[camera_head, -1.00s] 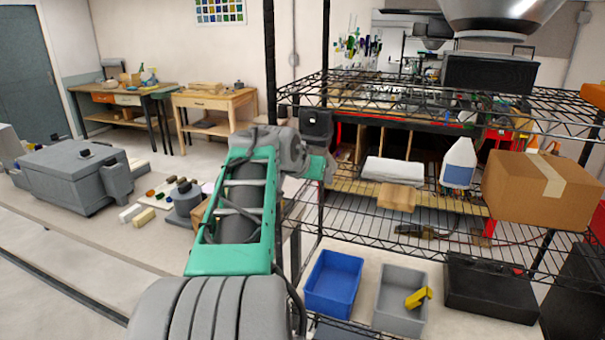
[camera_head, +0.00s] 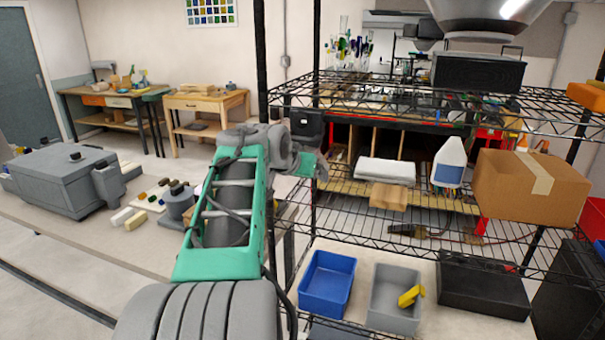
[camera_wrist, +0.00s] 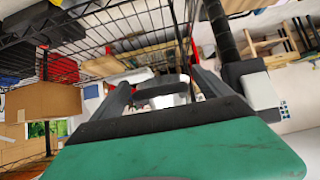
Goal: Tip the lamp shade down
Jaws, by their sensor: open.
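A flared grey metal hood or shade (camera_head: 490,14) hangs at the top right of the head view, cut off by the frame edge. I cannot tell whether it is the task's lamp shade. A small grey lamp-like shape (camera_head: 104,67) stands on the far left bench, too small to tell surely. My gripper (camera_wrist: 162,92) shows in the wrist view with its two grey fingers apart and nothing held between them. In the head view my green arm hides most of it, and it is near the left post of the wire shelf, apart from both shapes.
The wire shelf (camera_head: 400,92) fills the right side, with a cardboard box (camera_head: 525,190), a white bottle (camera_head: 449,163), a blue bin (camera_head: 326,284) and a grey bin (camera_head: 388,312). A grey case (camera_head: 62,182) stands on the left table. Floor beyond it is open.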

